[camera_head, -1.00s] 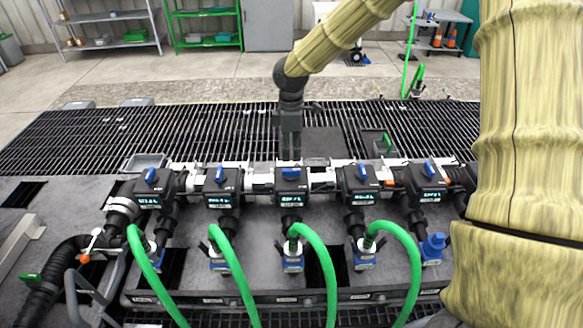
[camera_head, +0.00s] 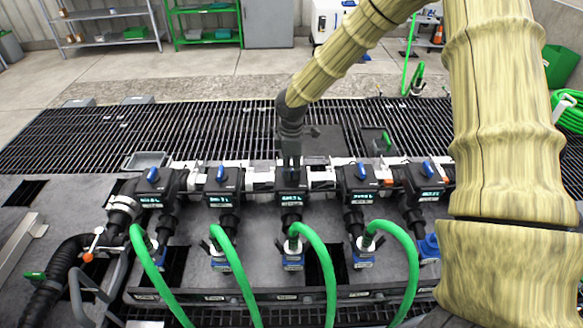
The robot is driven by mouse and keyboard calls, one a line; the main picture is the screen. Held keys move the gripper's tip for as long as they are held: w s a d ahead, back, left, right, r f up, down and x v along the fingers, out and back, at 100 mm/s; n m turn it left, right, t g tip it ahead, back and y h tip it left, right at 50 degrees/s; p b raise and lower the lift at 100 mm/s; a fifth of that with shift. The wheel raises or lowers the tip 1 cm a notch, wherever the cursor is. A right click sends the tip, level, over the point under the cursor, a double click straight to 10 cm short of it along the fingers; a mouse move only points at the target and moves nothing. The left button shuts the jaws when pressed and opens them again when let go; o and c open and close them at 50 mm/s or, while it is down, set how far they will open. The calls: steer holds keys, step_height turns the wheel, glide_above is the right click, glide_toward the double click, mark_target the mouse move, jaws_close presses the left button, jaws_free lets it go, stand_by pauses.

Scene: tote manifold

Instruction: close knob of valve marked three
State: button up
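Several black valve bodies with small lit displays stand in a row. The middle valve (camera_head: 291,184), third from either end, is under my gripper (camera_head: 291,168). My gripper points straight down, its fingertips at the top of this valve, where its blue knob sits. The fingers hide the knob, so I cannot tell whether they are shut on it. The neighbouring valves show their blue knobs: one on the left (camera_head: 221,173) and one on the right (camera_head: 361,171), both pointing roughly front to back. The number marks are too small to read.
Green hoses (camera_head: 318,262) arch from the fittings in front of the valves. A white pipe (camera_head: 260,178) links the valves. Dark floor grating (camera_head: 200,135) lies behind the row. My own arm covers much of the right side.

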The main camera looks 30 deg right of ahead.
jaws_close()
steer(key=m, duration=0.4)
steer(key=shift+r+p, duration=0.1)
steer(key=shift+p, duration=0.25)
steer(key=m, duration=0.4)
steer(key=shift+m+p, duration=0.3)
steer(key=shift+p, duration=0.1)
steer(key=m, duration=0.4)
steer(key=shift+p, duration=0.35)
steer(key=m, duration=0.5)
steer(key=shift+w+p, duration=0.1)
steer(key=shift+p, duration=0.25)
steer(key=shift+m, duration=0.3)
